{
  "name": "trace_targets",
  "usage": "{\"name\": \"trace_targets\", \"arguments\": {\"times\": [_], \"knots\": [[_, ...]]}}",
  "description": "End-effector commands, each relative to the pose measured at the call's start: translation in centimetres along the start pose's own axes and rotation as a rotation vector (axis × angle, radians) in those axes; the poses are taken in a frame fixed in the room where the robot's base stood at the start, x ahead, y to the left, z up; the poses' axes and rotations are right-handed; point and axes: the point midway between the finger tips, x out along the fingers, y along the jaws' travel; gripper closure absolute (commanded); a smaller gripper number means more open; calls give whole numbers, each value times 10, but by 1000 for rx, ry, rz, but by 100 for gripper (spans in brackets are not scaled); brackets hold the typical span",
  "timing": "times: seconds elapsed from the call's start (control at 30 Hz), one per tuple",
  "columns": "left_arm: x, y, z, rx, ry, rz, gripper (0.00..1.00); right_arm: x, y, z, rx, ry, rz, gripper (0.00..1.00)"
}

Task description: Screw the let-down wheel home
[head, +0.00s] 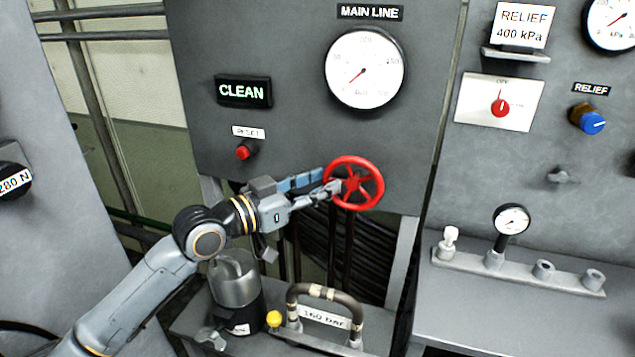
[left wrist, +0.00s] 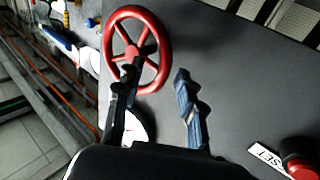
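The red let-down wheel (head: 354,183) is a spoked handwheel at the lower edge of the grey panel, under the main line gauge. My left gripper (head: 328,182) reaches it from the left, its tips at the wheel's left rim. In the left wrist view the wheel (left wrist: 138,50) is ahead of the gripper (left wrist: 156,78). One finger overlaps the wheel's lower rim and the other, with blue pads, is just outside it. The fingers are apart. Whether either touches the rim, I cannot tell. My right gripper is not in view.
The main line gauge (head: 365,68) is above the wheel. A red reset button (head: 243,152) and a lit CLEAN sign (head: 243,91) are up and left. Below stand a metal cylinder (head: 235,281) and a hose loop (head: 326,293). A ledge with a small gauge (head: 512,219) is at right.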

Motion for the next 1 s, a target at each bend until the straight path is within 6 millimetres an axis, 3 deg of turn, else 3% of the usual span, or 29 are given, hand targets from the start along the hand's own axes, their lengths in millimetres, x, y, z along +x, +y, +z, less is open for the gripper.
{"name": "trace_targets", "arguments": {"times": [0.03, 0.17, 0.57, 0.77, 1.0], "knots": [[0, 0, 0, 0, 0, 0, 75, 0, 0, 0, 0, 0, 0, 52], [0, 0, 0, 0, 0, 0, 100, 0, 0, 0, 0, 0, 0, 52], [0, 0, -6, 35, -22, 0, 100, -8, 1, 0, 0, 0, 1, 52], [0, 0, -16, 126, -82, 0, 100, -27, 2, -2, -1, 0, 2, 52], [2, 3, -31, 299, -198, 3, 100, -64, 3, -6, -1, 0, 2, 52]]}}
